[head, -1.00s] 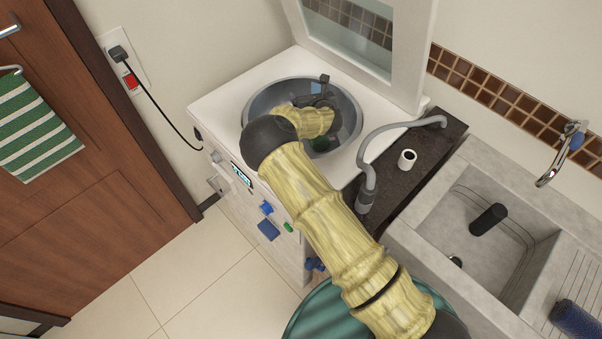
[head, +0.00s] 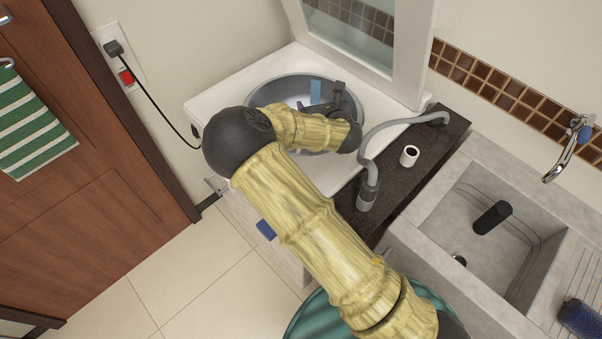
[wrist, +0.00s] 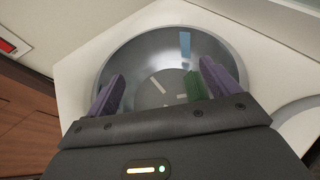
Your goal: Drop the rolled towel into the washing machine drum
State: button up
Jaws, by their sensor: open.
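The washing machine drum (head: 262,92) is an open grey metal bowl in the white machine top (head: 218,108), and it also shows in the wrist view (wrist: 135,60). My gripper (head: 335,105) is over the right part of the drum. A small green piece (wrist: 195,88) shows beside the right finger, low in the drum area. I cannot tell whether it is the rolled towel or whether it touches the finger. My forearm hides part of the drum.
The raised lid (head: 350,40) stands behind the drum. A grey hose (head: 372,160) curves along its right side by a small white cylinder (head: 409,156). A stone sink (head: 440,215) is at right. A striped towel (head: 30,125) hangs on the door at left.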

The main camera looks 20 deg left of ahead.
jog(key=v, duration=0.5)
jog(key=shift+s+r+b, duration=0.1)
jog(key=shift+s+b, duration=0.05)
jog(key=shift+b, duration=0.25)
jog(key=shift+d, duration=0.1)
jog(key=s+d+f+m+g+h, duration=0.15)
jog(key=d+m+h, duration=0.25)
jog(key=d+m, duration=0.65)
jog(key=s+d+f+m+g+h, duration=0.1)
jog(key=s+d+m+g+h, duration=0.15)
jog(key=d+m, duration=0.75)
jog(key=s+d+r+m+g, duration=0.2)
jog(key=s+r+m, duration=0.1)
jog(key=s+m, duration=0.6)
jog(key=s+d+r+m+g, duration=0.3)
jog(key=s+m, duration=0.6)
jog(key=m, duration=0.3)
jog(key=shift+d, duration=0.25)
